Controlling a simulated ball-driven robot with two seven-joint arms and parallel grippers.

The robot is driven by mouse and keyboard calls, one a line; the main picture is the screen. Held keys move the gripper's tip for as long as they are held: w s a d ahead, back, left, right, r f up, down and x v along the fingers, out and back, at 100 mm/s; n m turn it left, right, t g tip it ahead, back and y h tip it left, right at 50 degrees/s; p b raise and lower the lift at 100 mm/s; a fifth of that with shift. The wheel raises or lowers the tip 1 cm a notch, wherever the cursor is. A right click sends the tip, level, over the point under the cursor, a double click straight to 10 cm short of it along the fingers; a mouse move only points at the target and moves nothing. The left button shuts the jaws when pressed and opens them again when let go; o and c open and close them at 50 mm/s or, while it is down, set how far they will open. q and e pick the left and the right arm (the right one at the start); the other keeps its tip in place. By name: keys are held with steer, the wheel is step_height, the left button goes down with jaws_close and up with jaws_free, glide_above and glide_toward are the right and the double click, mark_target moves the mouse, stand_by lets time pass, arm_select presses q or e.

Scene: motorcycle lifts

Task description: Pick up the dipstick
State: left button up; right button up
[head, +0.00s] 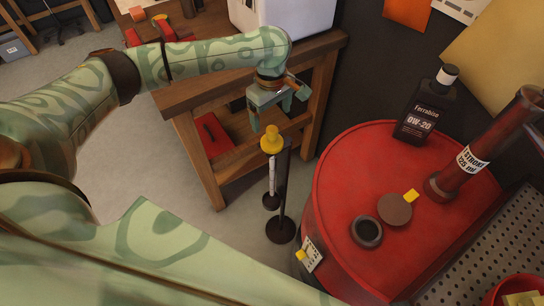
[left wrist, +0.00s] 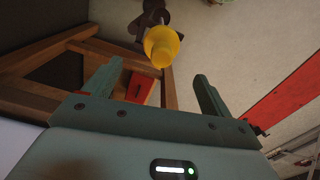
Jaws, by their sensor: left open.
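The dipstick, with a yellow knob (head: 271,139) on top of a thin rod, stands upright by a dark post with round feet on the floor, left of the red drum. My left gripper (head: 278,108) is open and empty just above the knob in the head view. In the left wrist view the yellow knob (left wrist: 161,46) lies just beyond the fingertips of my open left gripper (left wrist: 157,72), roughly between them. The rod below the knob is mostly hidden there. My right gripper is not in view.
A red drum (head: 335,190) stands to the right, bearing a black oil bottle (head: 425,112), a red cylinder (head: 460,160), a black ring (head: 367,231) and a brown disc (head: 394,210). A wooden bench (head: 190,97) stands behind and left. Grey floor is free around the dipstick.

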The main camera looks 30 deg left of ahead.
mark_target(271, 128)
arm_select(q)
step_height(271, 128, down, 4)
steer(key=shift+r+b, duration=0.15)
steer(key=shift+b, duration=0.35)
step_height(271, 128, down, 5)
steer(key=b, duration=0.3)
steer(key=shift+s, duration=0.15)
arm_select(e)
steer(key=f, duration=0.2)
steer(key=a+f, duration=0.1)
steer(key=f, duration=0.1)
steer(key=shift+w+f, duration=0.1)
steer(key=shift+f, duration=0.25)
arm_select(q)
steer(key=shift+c, duration=0.8)
steer(key=c, duration=1.2)
steer(key=shift+c, duration=0.2)
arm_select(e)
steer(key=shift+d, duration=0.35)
arm_select(q)
steer(key=shift+r, duration=0.1)
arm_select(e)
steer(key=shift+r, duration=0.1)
